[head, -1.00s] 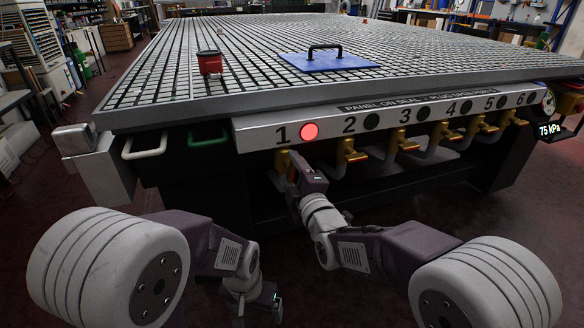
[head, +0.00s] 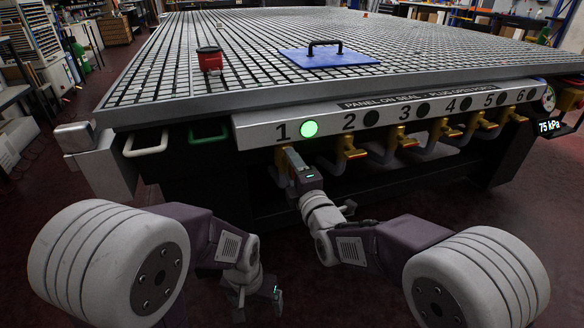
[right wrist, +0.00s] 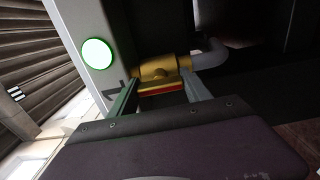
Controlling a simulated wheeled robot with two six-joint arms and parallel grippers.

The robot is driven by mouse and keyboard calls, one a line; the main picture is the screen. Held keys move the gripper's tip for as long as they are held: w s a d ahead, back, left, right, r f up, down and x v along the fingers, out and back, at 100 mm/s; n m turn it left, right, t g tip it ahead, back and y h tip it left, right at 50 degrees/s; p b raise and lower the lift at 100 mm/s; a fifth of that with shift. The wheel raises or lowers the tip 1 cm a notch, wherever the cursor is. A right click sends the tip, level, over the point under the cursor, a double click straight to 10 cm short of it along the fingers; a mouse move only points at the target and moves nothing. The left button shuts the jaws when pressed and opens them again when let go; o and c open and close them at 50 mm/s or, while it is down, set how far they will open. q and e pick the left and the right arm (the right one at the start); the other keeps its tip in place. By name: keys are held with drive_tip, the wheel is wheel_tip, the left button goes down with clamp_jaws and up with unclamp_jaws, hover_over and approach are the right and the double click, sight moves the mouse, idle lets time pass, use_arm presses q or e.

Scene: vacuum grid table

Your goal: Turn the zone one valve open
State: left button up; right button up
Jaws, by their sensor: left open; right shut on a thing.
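The zone one valve (head: 281,160) hangs under the front panel below the number 1, mostly hidden behind my right gripper (head: 291,155) in the head view. In the right wrist view, the brass valve body (right wrist: 158,69) joins a grey pipe, and its red and yellow handle (right wrist: 160,91) lies between the fingers of my right gripper (right wrist: 160,92). That gripper is shut on the handle. The zone one lamp (head: 310,129) glows green; it also shows in the right wrist view (right wrist: 97,54). My left gripper (head: 276,298) is open and empty, low in front of the table, far from the valve.
Further brass valves, such as the zone two valve (head: 350,153), line the panel (head: 400,103) to the right; their lamps are dark. A gauge display (head: 549,126) reads 75 kPa. A red device (head: 210,60) and a blue plate (head: 328,61) lie on the grid table (head: 180,102).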

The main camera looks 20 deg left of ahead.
drive_tip(key=shift+f, duration=0.1)
drive_tip(key=o, duration=1.4)
drive_tip(key=shift+c, duration=0.2)
drive_tip(key=shift+s, duration=0.1)
drive_tip(key=shift+s+d+p, duration=0.2)
drive_tip(key=shift+s+p, duration=0.05)
drive_tip(key=shift+p, duration=0.05)
drive_tip(key=b+v, duration=0.1)
drive_tip(key=v, duration=0.7)
drive_tip(key=shift+s+d, duration=0.1)
drive_tip(key=shift+d, duration=0.05)
